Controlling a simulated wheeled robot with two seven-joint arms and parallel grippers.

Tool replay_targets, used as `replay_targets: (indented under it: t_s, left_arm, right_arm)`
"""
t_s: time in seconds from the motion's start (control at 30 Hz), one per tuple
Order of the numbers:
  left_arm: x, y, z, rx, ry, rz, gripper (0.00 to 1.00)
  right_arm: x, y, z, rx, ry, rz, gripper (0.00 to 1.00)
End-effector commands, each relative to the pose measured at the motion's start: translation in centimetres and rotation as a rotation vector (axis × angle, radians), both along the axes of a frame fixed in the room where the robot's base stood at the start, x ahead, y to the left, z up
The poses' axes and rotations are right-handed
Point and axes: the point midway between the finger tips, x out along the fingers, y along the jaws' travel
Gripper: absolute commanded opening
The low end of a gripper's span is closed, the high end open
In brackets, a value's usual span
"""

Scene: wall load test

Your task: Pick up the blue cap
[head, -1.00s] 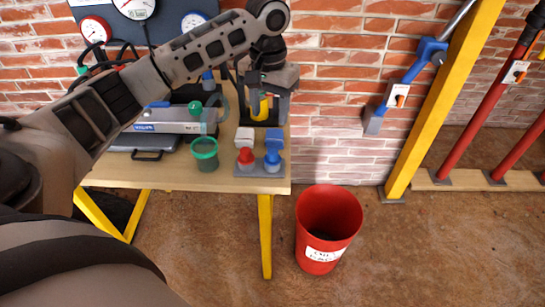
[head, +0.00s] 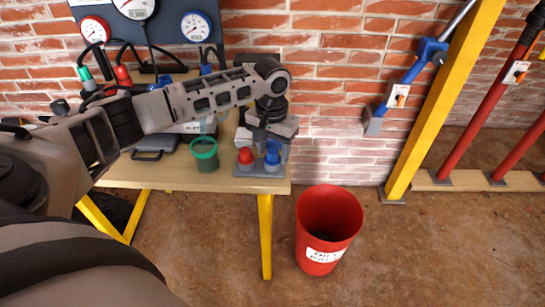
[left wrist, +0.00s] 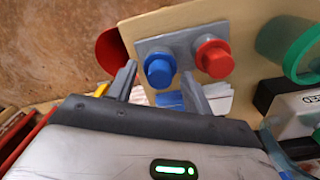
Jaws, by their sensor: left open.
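The blue cap (head: 272,158) sits on a small grey plate (head: 246,172) near the table's front right corner. It also shows in the left wrist view (left wrist: 160,70), beside a red cap (left wrist: 215,60). My left gripper (head: 274,146) is over the grey plate, pointing down. In the left wrist view its open fingers (left wrist: 158,72) show on either side of the blue cap, with the right finger towards the gap between the caps. I cannot tell whether the fingers touch it. My right gripper is not in view.
A green-rimmed cup (head: 204,158) stands left of the plate on the wooden table (head: 150,178). A red bucket (head: 327,225) stands on the floor to the right. A gauge panel and brick wall are behind; a yellow post (head: 425,120) stands at right.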

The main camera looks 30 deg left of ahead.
Motion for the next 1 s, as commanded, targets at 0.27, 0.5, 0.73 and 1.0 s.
replay_targets:
  t_s: [0.27,0.5,0.73,1.0]
  left_arm:
    - [0.0,0.0,0.0,0.000,0.000,0.000,0.09]
    - [0.0,0.0,0.1,0.000,0.000,0.000,0.00]
    - [0.0,0.0,0.8,0.000,-0.001,0.000,0.00]
    - [-1.2,-0.3,5.0,0.000,-0.003,-0.004,0.00]
  right_arm:
    - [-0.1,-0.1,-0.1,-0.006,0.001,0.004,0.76]
    - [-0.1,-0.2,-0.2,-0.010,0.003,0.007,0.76]
    - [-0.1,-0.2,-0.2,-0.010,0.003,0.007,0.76]
    - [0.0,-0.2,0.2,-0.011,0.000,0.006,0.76]
